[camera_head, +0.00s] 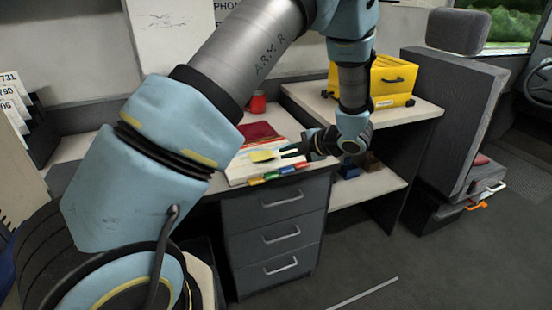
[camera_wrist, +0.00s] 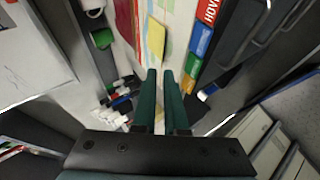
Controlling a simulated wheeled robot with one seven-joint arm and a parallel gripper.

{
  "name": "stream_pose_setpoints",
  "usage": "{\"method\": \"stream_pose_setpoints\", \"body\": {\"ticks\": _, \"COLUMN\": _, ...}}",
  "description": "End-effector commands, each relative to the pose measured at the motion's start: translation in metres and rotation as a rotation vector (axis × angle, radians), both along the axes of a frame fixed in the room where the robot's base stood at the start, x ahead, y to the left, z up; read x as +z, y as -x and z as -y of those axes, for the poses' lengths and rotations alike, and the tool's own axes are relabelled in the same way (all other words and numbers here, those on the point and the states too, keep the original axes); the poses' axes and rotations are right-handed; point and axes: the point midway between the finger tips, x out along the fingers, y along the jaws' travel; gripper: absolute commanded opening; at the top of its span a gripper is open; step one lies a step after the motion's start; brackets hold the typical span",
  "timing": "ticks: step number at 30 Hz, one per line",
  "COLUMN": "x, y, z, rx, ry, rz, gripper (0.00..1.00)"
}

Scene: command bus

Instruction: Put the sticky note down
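The sticky note is a small yellow sheet (camera_head: 262,156), seen over the pale, colour-marked papers on the desk. In the wrist view the sticky note (camera_wrist: 156,40) shows just beyond my fingertips, over the map-like sheet. My gripper (camera_head: 284,152) reaches in from the right, low over the desk, its two dark fingers apart.
Coloured tabs (camera_head: 282,172) line the desk's front edge above a grey drawer unit (camera_head: 278,222). A red folder (camera_head: 260,132) and a red can (camera_head: 257,103) stand behind the papers. A yellow case (camera_head: 388,82) sits on the right-hand table. A grey seat (camera_head: 455,120) stands farther right.

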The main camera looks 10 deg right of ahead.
Motion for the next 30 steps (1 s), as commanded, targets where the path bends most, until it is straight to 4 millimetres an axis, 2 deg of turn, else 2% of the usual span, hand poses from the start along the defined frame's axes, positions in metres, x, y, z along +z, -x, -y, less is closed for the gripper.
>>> {"method": "stream_pose_setpoints", "body": {"ticks": 4, "x": 0.012, "y": 0.016, "z": 0.011, "rx": -0.002, "ry": 0.001, "rz": 0.001, "gripper": 0.10}}
{"method": "stream_pose_setpoints", "body": {"ticks": 10, "x": 0.021, "y": 0.025, "z": 0.017, "rx": 0.001, "ry": -0.001, "rz": 0.001, "gripper": 0.10}}
{"method": "stream_pose_setpoints", "body": {"ticks": 14, "x": 0.023, "y": 0.024, "z": 0.017, "rx": -0.005, "ry": 0.000, "rz": -0.002, "gripper": 0.10}}
{"method": "stream_pose_setpoints", "body": {"ticks": 17, "x": 0.030, "y": 0.007, "z": 0.012, "rx": -0.064, "ry": 0.010, "rz": -0.013, "gripper": 0.10}}
{"method": "stream_pose_setpoints", "body": {"ticks": 20, "x": 0.045, "y": -0.025, "z": 0.003, "rx": -0.217, "ry": 0.016, "rz": -0.048, "gripper": 0.10}}
{"method": "stream_pose_setpoints", "body": {"ticks": 21, "x": 0.053, "y": -0.038, "z": -0.003, "rx": -0.303, "ry": 0.012, "rz": -0.068, "gripper": 0.10}}
{"method": "stream_pose_setpoints", "body": {"ticks": 24, "x": 0.071, "y": -0.061, "z": -0.024, "rx": -0.552, "ry": -0.026, "rz": -0.137, "gripper": 0.10}}
{"method": "stream_pose_setpoints", "body": {"ticks": 27, "x": 0.084, "y": -0.062, "z": -0.052, "rx": -0.807, "ry": -0.102, "rz": -0.225, "gripper": 0.10}}
{"method": "stream_pose_setpoints", "body": {"ticks": 30, "x": 0.090, "y": -0.042, "z": -0.089, "rx": -1.053, "ry": -0.201, "rz": -0.339, "gripper": 0.10}}
